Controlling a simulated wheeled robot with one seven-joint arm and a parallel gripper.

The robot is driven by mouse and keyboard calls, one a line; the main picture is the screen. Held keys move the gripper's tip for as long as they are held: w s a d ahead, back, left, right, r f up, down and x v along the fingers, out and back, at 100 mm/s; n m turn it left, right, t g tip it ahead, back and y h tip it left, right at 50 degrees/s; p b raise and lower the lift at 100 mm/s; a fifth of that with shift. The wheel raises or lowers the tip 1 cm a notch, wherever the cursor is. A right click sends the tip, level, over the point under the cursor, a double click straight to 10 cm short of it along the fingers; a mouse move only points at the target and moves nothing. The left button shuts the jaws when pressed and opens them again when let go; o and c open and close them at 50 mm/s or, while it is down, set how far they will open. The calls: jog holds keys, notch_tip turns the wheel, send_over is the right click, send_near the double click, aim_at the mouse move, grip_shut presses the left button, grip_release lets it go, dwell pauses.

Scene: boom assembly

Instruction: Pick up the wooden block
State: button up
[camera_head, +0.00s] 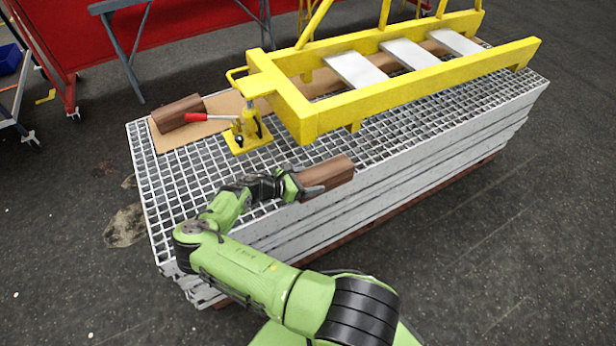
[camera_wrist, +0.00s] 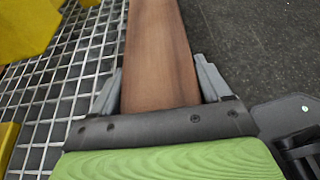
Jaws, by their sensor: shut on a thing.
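A brown wooden block (camera_head: 328,177) is at the near edge of the grating stack, in front of the yellow frame. My gripper (camera_head: 310,184) is shut on the block's left end in the head view. In the wrist view the block (camera_wrist: 160,55) runs away from between the two grey fingers of my gripper (camera_wrist: 160,90), one on each side of it. I cannot tell whether the block touches the grating. A second wooden block (camera_head: 180,113) lies on a brown board at the back left of the stack.
The stack of metal gratings (camera_head: 400,136) carries a yellow ladder-like frame (camera_head: 400,85) and a yellow jack (camera_head: 247,130) with a red handle (camera_head: 208,117). A red panel (camera_head: 130,40) stands behind. The floor at the right is clear.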

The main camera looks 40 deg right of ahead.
jog(key=shift+s+a, duration=0.1)
jog(key=shift+s, duration=0.5)
jog(key=o, duration=1.5)
jog(key=p+v, duration=0.3)
jog(key=v, duration=1.3)
jog(key=shift+f, duration=0.15)
